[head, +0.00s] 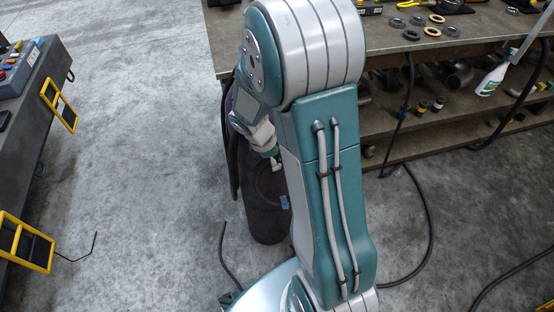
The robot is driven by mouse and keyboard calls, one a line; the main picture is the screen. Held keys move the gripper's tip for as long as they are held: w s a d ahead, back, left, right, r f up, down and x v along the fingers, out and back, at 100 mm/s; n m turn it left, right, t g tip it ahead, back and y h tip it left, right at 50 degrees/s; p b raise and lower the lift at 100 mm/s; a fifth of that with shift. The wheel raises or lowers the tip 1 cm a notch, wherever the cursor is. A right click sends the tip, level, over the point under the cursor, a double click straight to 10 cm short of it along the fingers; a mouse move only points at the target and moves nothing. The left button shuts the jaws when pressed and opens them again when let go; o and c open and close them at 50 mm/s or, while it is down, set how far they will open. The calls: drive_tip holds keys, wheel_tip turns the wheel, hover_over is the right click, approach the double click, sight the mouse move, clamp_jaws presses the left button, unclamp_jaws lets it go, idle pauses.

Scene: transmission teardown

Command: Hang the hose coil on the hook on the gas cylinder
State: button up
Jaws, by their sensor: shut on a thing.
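The gas cylinder (264,225) is a dark upright cylinder on the concrete floor, partly hidden behind my arm. My gripper (277,165) points down in front of the cylinder, and its fingers are small and partly hidden. It appears shut on the hose coil (257,190), a dark loop seen against the dark cylinder, its outline hard to make out. A small blue piece (284,202) shows at the loop's lower right. Black hose-like strands (232,165) hang along the cylinder's left side; I cannot tell what they belong to. The hook cannot be made out.
A workbench (400,45) with rings on top and a lower shelf of parts stands at the right. A grey bench (45,110) with yellow handles is at the left. Black cables (425,215) lie on the floor. The floor left of the cylinder is mostly clear.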

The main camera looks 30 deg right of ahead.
drive_tip(key=o, duration=0.9)
drive_tip(key=shift+w+a+t, duration=0.1)
drive_tip(key=shift+w+t, duration=0.2)
drive_tip(key=shift+w, duration=0.35)
drive_tip(key=shift+o, duration=0.2)
drive_tip(key=shift+w+r, duration=0.15)
drive_tip(key=shift+r, duration=0.15)
drive_tip(key=s+v, duration=0.1)
drive_tip(key=v, duration=1)
drive_tip(key=s+a+r+m+t+y, duration=0.3)
drive_tip(key=s+a+r+m+t, duration=0.3)
drive_tip(key=s+r+m, duration=0.7)
drive_tip(key=shift+s+a+y, duration=0.3)
drive_tip(key=shift+s+a, duration=0.15)
drive_tip(key=shift+a, duration=0.4)
